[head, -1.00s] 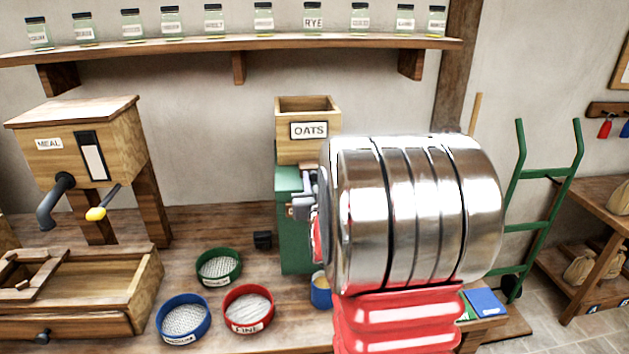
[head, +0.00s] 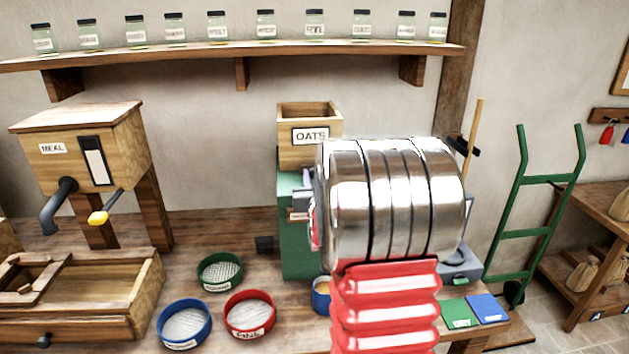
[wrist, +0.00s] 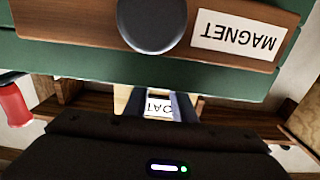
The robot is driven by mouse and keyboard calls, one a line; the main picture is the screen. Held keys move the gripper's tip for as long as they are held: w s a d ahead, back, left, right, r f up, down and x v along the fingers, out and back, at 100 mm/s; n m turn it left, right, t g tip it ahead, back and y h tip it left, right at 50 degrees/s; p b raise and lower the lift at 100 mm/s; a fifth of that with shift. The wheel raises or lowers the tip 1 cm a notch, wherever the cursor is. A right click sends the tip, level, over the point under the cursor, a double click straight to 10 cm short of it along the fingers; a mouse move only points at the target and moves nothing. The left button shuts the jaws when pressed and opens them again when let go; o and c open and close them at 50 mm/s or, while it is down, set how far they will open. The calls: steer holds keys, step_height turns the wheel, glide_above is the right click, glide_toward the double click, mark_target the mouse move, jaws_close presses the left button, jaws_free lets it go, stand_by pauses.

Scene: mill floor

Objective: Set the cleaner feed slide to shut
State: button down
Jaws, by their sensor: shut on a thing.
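The cleaner is a green machine (head: 297,255) with a wooden OATS hopper (head: 310,135) on top, at the middle of the bench. My arm hides its right side. In the wrist view, upside down, its green body (wrist: 60,52) and a wooden MAGNET drawer front (wrist: 90,12) with a dark round knob (wrist: 152,22) are close. My gripper (wrist: 160,100) is shut at the cleaner's front, between the hopper and the drawer. Grey parts of it show in the head view (head: 304,200). The feed slide in its jaws is hidden, so its position cannot be read.
Green (head: 220,272), blue (head: 184,324) and red (head: 250,314) sieves lie on the bench left of the cleaner. A wooden meal bin (head: 80,150) and a trough (head: 110,300) stand further left. Jars line a shelf (head: 200,48) above. A green hand truck (head: 540,235) stands right.

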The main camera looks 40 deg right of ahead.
steer(key=shift+w+r, duration=0.15)
steer(key=c, duration=1.5)
jaws_free()
steer(key=shift+d, duration=0.1)
steer(key=v, duration=1.3)
steer(key=shift+s+a, duration=0.25)
steer(key=shift+a, duration=0.1)
